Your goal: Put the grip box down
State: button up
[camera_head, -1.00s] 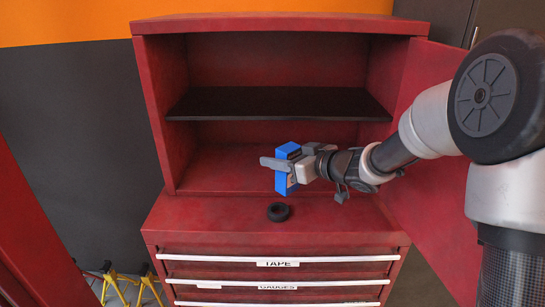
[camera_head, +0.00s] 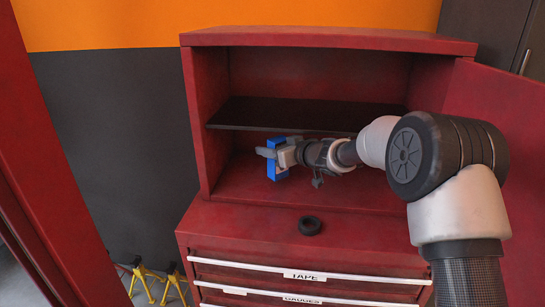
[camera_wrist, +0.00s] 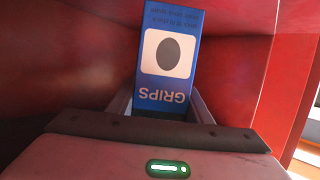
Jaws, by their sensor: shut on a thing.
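The grip box is a blue box (camera_head: 275,172) with a white panel. In the wrist view the grip box (camera_wrist: 168,55) shows the word GRIPS upside down and a dark oval on white. My gripper (camera_head: 278,155) is shut on it, inside the lower compartment of the red cabinet (camera_head: 330,39), below the black shelf (camera_head: 300,114). The box is close to the compartment floor (camera_head: 345,190) near its left side. I cannot tell whether it touches the floor. My gripper and wrist hide part of the box.
A black ring (camera_head: 310,225) lies on the red ledge in front of the compartment. Drawers labelled TAPE (camera_head: 305,276) and GAUGES are below. The open cabinet door (camera_head: 495,120) is at the right. The compartment floor right of my gripper looks clear.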

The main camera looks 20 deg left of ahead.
jog(key=shift+d+f, duration=0.1)
jog(key=shift+f, duration=1.35)
jog(key=shift+f, duration=0.15)
jog(key=o, duration=1.3)
jog(key=shift+c, duration=0.2)
jog(key=v, duration=1.2)
jog(key=shift+r, duration=0.2)
